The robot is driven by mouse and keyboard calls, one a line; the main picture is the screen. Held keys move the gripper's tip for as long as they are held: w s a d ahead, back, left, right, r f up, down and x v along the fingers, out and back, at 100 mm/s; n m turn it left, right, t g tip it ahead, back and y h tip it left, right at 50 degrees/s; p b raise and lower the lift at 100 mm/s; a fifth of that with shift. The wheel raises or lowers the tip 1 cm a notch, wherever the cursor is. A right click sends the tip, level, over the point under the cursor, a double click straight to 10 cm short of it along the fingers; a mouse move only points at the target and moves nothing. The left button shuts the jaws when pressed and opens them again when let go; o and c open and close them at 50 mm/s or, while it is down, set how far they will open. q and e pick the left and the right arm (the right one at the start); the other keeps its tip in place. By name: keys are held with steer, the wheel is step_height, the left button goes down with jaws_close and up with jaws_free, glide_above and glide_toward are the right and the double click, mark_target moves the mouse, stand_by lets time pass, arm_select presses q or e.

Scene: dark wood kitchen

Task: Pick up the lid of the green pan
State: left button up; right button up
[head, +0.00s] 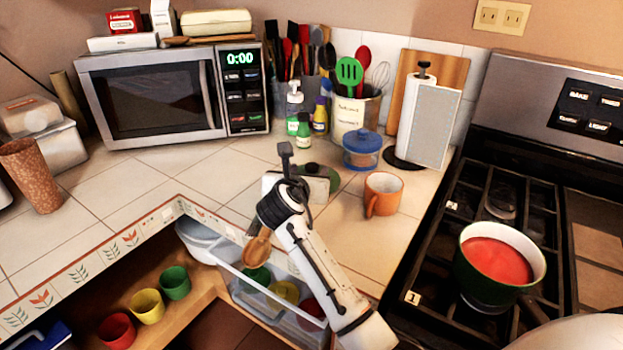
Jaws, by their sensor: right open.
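The green pan (485,286) stands on the stove at the right, uncovered, with red contents and a pale inside. A round green lid (331,180) with a dark knob lies on the tiled counter near the middle, partly hidden by my arm and a pale block-shaped thing in front of it. My right gripper (287,165) is in front of and just left of the lid, open, with nothing visibly held. I cannot tell whether it touches the lid. My left gripper is not in view.
An orange mug (383,194) and a blue-lidded jar (361,150) stand right of the lid. Bottles (303,132) and a utensil crock (351,118) stand behind.

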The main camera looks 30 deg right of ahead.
mark_target(311, 169)
steer(key=x, duration=0.4)
steer(key=shift+d+r, duration=0.1)
steer(key=shift+d, duration=0.2)
steer(key=c, duration=1.2)
